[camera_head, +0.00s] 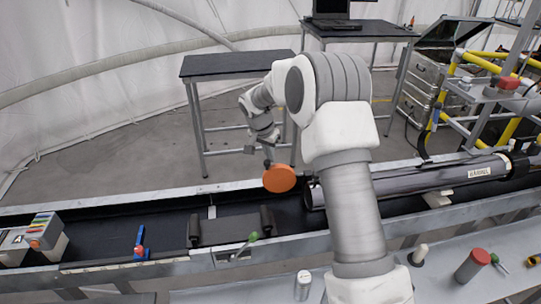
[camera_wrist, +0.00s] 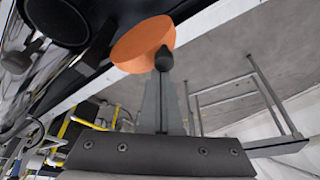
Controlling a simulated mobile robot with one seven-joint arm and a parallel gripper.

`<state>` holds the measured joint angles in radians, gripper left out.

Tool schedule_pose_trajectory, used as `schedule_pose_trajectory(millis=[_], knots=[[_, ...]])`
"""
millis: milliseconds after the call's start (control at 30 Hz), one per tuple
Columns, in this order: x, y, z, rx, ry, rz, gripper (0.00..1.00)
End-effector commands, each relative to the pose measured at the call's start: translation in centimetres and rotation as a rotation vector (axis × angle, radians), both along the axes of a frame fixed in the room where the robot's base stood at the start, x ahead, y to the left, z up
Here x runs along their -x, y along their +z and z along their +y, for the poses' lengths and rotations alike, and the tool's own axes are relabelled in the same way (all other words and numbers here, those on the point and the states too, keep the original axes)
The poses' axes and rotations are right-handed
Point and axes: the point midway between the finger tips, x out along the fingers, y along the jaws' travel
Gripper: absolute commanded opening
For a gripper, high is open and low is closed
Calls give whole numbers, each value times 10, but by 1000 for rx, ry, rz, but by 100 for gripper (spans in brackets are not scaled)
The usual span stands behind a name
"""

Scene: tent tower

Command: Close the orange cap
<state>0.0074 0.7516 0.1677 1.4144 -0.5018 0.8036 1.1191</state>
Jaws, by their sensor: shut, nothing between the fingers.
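The orange cap (camera_head: 279,178) is a round disc just left of the open-looking near end of a long dark glossy tube (camera_head: 405,183). Its flat face is turned toward the head camera, and it stands away from the tube's end. My gripper (camera_head: 268,162) is at the cap's upper left edge, its fingers shut and empty. In the wrist view the fingertips (camera_wrist: 163,60) overlap the lower right part of the cap (camera_wrist: 138,44). I cannot tell whether they touch it. Any hinge between cap and tube is hidden.
The tube lies in a long dark trough with a grey metal rim (camera_head: 130,195). A green-handled lever (camera_head: 247,243) and a blue-and-red part (camera_head: 140,245) are at left. A red-topped cylinder (camera_head: 473,265) stands at front right. A dark table (camera_head: 238,64) stands behind.

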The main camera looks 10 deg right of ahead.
Motion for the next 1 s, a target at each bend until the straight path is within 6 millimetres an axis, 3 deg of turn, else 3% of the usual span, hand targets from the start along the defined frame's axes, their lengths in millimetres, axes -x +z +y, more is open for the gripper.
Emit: schedule_pose_trajectory(millis=[367,1000], knots=[[13,-2,4,0,127,-1,0],[74,3,1,-3,709,0,0]])
